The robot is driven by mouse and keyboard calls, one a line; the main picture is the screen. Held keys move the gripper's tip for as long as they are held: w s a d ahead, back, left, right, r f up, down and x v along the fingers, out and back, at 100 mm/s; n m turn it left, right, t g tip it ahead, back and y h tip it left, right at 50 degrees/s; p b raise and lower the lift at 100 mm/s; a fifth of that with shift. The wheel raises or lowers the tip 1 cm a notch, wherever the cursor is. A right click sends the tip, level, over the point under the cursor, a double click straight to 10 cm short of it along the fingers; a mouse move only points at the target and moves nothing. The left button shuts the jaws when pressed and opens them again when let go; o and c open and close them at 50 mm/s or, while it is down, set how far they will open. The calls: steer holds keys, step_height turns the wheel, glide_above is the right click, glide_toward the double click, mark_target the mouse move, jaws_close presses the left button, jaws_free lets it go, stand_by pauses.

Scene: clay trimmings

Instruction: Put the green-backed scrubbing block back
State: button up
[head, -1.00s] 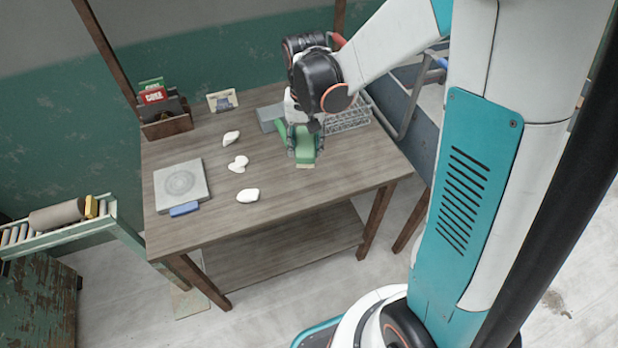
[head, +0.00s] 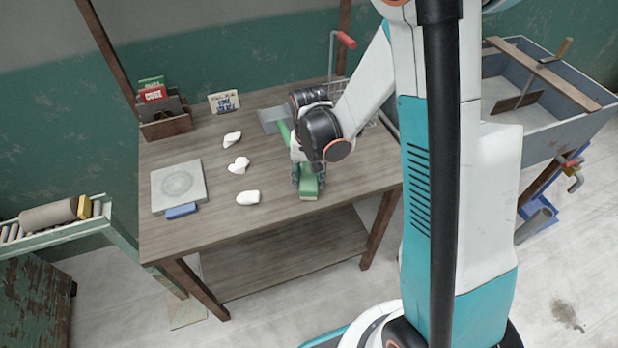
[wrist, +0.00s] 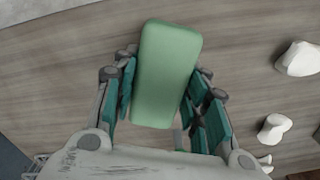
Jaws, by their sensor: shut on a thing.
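The green-backed scrubbing block (head: 309,187) is between the fingers of my gripper (head: 308,176) over the right part of the wooden table. In the wrist view the block's smooth green back (wrist: 166,72) faces the camera, tilted slightly, with teal fingers closed on both sides of its lower half. The tips of my gripper (wrist: 162,92) press along its sides. The block's underside is hidden, and I cannot tell whether it touches the tabletop.
White lumps (head: 238,165) lie left of my gripper. A grey slab (head: 179,186) with a blue block (head: 182,211) sits farther left. A grey tray (head: 268,116) and a mostly hidden wire rack stand behind my gripper. The table's front middle (head: 225,225) is clear. A grey sink (head: 500,76) stands right.

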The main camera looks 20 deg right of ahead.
steer(key=shift+f, duration=0.1)
steer(key=o, duration=1.1)
step_height(320, 180, up, 12)
steer(key=p, duration=0.4)
step_height(320, 180, up, 11)
steer(key=n+t, duration=0.2)
steer(key=t, duration=0.1)
glide_above(309, 175)
steer(key=s, duration=0.6)
steer(key=s+r+n+t, duration=0.2)
steer(key=s+r+t, duration=0.2)
steer(key=s, duration=0.4)
steer(key=shift+s+r+n, duration=0.3)
steer(key=shift+s+r, duration=0.1)
steer(key=shift+r, duration=0.2)
